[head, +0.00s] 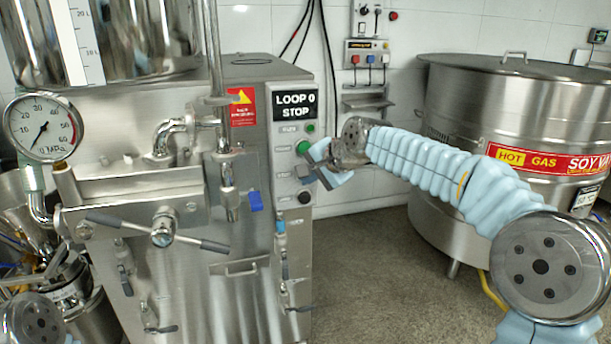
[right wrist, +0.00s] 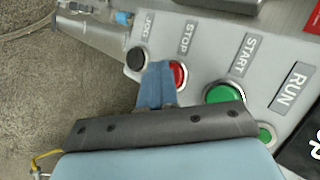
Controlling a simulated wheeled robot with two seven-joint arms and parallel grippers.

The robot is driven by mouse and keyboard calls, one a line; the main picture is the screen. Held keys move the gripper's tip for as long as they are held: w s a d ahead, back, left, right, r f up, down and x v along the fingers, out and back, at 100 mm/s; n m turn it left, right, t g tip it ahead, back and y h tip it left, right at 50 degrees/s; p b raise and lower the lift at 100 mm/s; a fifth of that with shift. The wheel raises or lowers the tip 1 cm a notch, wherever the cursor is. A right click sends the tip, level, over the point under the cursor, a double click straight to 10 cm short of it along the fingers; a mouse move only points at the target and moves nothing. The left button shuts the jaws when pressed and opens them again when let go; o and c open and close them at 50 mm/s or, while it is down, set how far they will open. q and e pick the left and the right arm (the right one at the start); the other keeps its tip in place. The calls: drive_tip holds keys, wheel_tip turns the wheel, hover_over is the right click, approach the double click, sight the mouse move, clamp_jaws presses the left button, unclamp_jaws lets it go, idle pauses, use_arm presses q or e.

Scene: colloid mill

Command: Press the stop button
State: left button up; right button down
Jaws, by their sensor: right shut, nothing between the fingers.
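The red STOP button (right wrist: 181,75) shows in the right wrist view, between the black JOG button (right wrist: 137,58) and the large green START button (right wrist: 224,94). My right gripper (right wrist: 158,68) is shut and empty. Its blue fingertips overlap the left edge of the red button in that view; I cannot tell whether they touch it. In the head view my right gripper (head: 316,163) is at the panel's right side, below the green button (head: 303,147), and the red button is hidden behind it. My left gripper is not in view.
The steel mill cabinet (head: 175,285) fills the left, with a pressure gauge (head: 43,127) and a protruding cross handle (head: 162,230). A large steel vat (head: 465,110) stands at right. A wall switch box (head: 367,54) is behind. Floor between cabinet and vat is clear.

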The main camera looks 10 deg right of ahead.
drive_tip(key=shift+s, duration=0.1)
drive_tip(key=shift+s+b, duration=0.5)
drive_tip(key=shift+s, duration=0.3)
drive_tip(key=shift+s, duration=0.1)
drive_tip(key=s+b, duration=0.2)
drive_tip(key=s, duration=0.2)
drive_tip(key=shift+s+d, duration=0.1)
drive_tip(key=shift+s, duration=0.3)
